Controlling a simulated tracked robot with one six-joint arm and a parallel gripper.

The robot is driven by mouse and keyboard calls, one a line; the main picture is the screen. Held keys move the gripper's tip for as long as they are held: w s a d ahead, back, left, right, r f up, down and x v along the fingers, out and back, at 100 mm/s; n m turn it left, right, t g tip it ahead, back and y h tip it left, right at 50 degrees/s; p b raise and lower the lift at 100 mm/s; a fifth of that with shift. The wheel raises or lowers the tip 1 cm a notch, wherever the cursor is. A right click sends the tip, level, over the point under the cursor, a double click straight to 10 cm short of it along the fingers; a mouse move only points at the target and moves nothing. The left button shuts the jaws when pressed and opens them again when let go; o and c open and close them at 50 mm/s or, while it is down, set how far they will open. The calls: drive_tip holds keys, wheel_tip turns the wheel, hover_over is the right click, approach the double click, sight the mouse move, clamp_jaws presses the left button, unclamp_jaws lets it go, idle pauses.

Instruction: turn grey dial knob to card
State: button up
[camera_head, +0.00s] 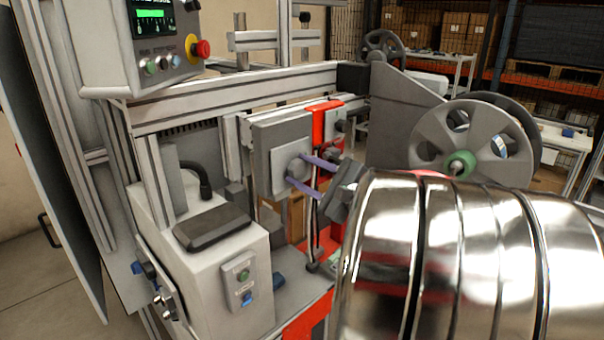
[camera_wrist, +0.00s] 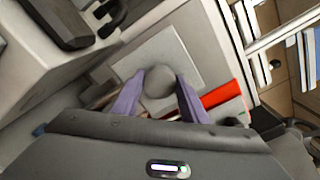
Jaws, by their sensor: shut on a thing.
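The grey dial knob (camera_head: 299,169) is round and sits on a square grey plate (camera_head: 270,135) on the machine's front. In the wrist view the knob (camera_wrist: 159,83) lies between the two purple fingers of my gripper (camera_wrist: 158,88), with the plate (camera_wrist: 196,57) around it. My gripper (camera_head: 302,175) is shut on the knob, one finger on each side. The fingers hide part of the knob's edge. Any mark on the knob is too small to tell. I cannot make out a card in either view.
A control box (camera_head: 155,45) with a screen and a red button (camera_head: 201,48) hangs at the upper left. A white cabinet (camera_head: 205,262) stands below the plate to the left. A grey reel (camera_head: 455,145) is at the right.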

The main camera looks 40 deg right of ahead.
drive_tip(key=shift+d+f+m, duration=0.1)
drive_tip(key=shift+f+m, duration=0.05)
drive_tip(key=shift+m, duration=0.6)
drive_tip(key=shift+f+m, duration=0.15)
drive_tip(key=shift+m, duration=0.6)
drive_tip(key=o, duration=1)
drive_tip(key=shift+r, duration=0.15)
drive_tip(key=shift+o, duration=0.2)
drive_tip(key=s, duration=1.4)
drive_tip(key=shift+d, duration=0.15)
drive_tip(key=shift+w, duration=0.1)
